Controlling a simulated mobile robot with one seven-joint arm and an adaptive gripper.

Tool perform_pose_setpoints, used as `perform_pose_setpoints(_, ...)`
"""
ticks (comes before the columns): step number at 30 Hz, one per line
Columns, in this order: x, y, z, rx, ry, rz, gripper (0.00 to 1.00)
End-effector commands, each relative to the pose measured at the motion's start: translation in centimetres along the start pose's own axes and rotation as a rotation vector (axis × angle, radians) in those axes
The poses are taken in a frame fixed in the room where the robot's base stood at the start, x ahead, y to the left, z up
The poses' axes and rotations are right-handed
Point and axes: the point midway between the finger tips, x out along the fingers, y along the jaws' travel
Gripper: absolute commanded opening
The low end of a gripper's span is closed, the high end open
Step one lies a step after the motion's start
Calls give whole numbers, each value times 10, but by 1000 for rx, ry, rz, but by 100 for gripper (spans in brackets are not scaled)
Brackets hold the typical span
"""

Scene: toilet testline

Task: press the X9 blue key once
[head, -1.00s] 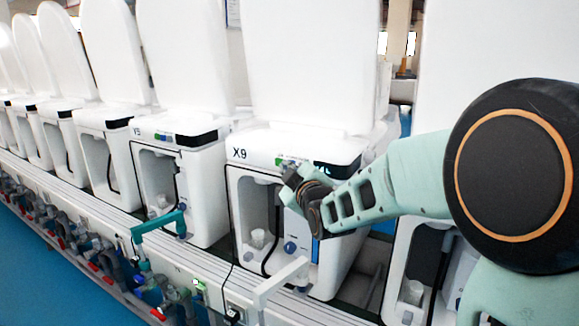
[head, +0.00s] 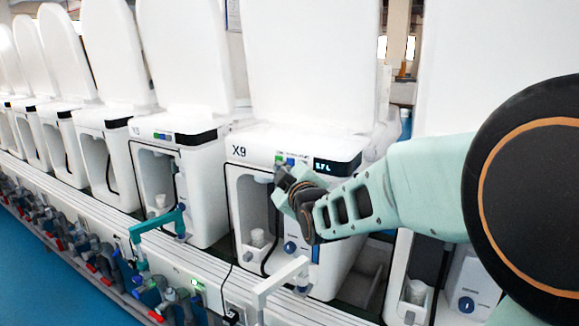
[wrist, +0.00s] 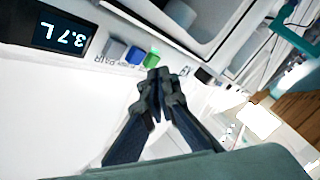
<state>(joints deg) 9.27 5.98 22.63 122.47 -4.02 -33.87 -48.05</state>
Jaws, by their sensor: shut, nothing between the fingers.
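The unit labelled X9 (head: 240,151) stands in the middle of the head view. Its blue key (head: 290,161) is on the front top edge, between a green key (head: 279,158) and a grey key. In the wrist view the blue key (wrist: 134,55) sits between the grey key (wrist: 116,48) and the green key (wrist: 152,58). My gripper (head: 281,178) is shut and empty, just below the keys in the head view. In the wrist view its fingertips (wrist: 160,74) appear closest to the green key. Whether they touch the panel cannot be told.
The X9 display (wrist: 60,34) reads 3.7L. A similar unit, Y5 (head: 185,132), stands to the left with its own keys. A white bracket (head: 281,280) and a teal handle (head: 158,222) stick up in front. A raised white lid (head: 310,65) stands behind the X9 panel.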

Motion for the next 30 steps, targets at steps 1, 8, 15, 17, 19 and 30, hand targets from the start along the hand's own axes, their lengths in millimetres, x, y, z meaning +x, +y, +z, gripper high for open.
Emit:
perform_pose_setpoints(1, -4, -6, -2, -2, 3, 0, 0)
perform_pose_setpoints(8, -19, -16, -13, -2, 2, 0, 0)
perform_pose_setpoints(15, -25, -19, -18, 0, 1, -1, 0)
perform_pose_setpoints(17, -25, -19, -18, 0, 1, -1, 0)
perform_pose_setpoints(19, -25, -19, -18, 0, 1, -1, 0)
perform_pose_setpoints(30, -25, -19, -18, -1, 0, -1, 0)
